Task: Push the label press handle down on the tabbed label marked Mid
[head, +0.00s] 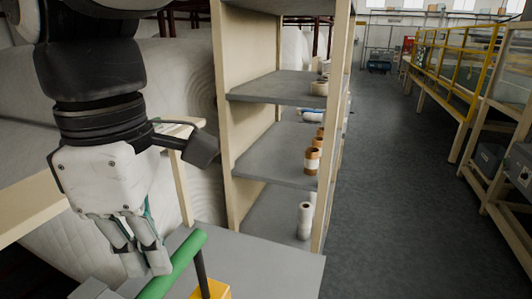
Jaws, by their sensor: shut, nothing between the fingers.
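A green bar (171,266), which looks like the label press handle, slants across the bottom of the head view. Close by, a thin dark rod (201,272) rises from a yellow block (213,290), cut off by the bottom edge. My gripper (147,268) points down just left of the green bar, its fingers shut and empty. The fingertips are very close to the bar; I cannot tell whether they touch it. No tabbed label or "Mid" marking is visible; the lower part of the press is out of frame.
The grey table (275,268) has bare room right of the press. A shelf rack (272,153) with rolls stands behind it. Large white wadding rolls (190,75) lie behind my arm. A grey aisle floor (400,190) is open at right, beside yellow-railed benches (455,75).

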